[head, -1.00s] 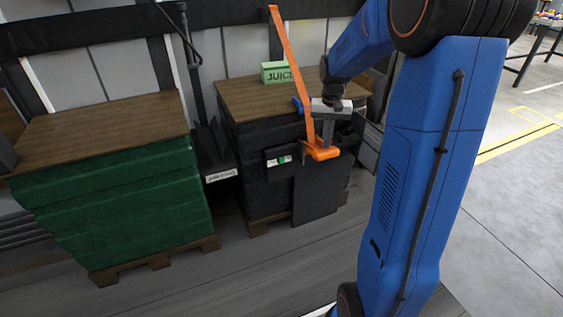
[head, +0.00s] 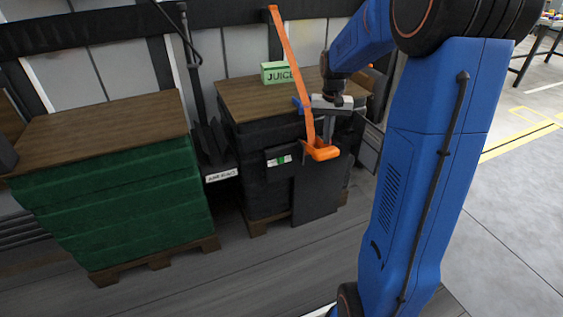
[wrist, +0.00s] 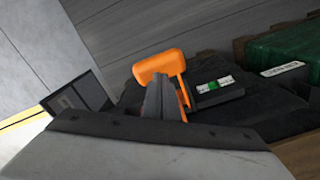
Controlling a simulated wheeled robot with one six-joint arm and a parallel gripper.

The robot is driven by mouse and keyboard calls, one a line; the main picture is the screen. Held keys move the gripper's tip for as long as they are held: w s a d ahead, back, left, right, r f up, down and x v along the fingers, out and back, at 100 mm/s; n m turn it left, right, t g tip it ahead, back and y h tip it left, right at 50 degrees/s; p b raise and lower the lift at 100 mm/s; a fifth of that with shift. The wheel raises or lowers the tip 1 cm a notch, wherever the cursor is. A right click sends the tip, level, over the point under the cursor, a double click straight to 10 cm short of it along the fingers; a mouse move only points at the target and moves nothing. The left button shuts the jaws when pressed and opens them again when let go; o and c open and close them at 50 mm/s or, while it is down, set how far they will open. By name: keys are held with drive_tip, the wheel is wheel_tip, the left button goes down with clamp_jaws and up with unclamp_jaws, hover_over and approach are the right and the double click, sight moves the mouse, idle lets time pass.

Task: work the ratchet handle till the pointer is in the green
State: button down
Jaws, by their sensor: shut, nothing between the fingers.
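The orange ratchet handle (head: 323,152) sticks out from the front of the dark wrapped pallet load, at the lower end of an orange strap (head: 287,58). In the wrist view its wide grip (wrist: 160,66) lies just beyond my fingertips. My gripper (head: 328,142) points down, shut and empty, close above and behind the grip; I cannot tell whether it touches. The small gauge (head: 279,161) is on a dark box left of the handle. It also shows in the wrist view (wrist: 213,86), with a green patch mid-scale. The pointer is too small to read.
A green juice box (head: 278,72) stands on the load's wooden top (head: 243,98). A green wrapped pallet load (head: 115,205) stands to the left, with a labelled dark item (head: 220,174) between. Floor in front (head: 270,275) is clear.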

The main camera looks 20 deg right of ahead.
drive_tip(key=shift+r, duration=1.9)
drive_tip(key=shift+s+a+r, duration=0.2)
drive_tip(key=shift+s+a, duration=0.05)
drive_tip(key=s+a+r+n+t, duration=0.1)
drive_tip(key=s+a, duration=0.4)
drive_tip(key=s, duration=0.5)
drive_tip(key=s+a+r+n+t, duration=0.1)
drive_tip(key=s+a, duration=0.4)
drive_tip(key=s, duration=0.5)
drive_tip(key=s+a+r+n+t, duration=0.1)
drive_tip(key=s+a+n+t, duration=0.1)
drive_tip(key=s+a, duration=0.3)
drive_tip(key=s+n, duration=0.1)
drive_tip(key=s, duration=0.3)
drive_tip(key=shift+s+a+n+t, duration=0.15)
drive_tip(key=shift+s+n+t, duration=0.15)
drive_tip(key=shift+s+t, duration=0.1)
drive_tip(key=shift+r, duration=0.1)
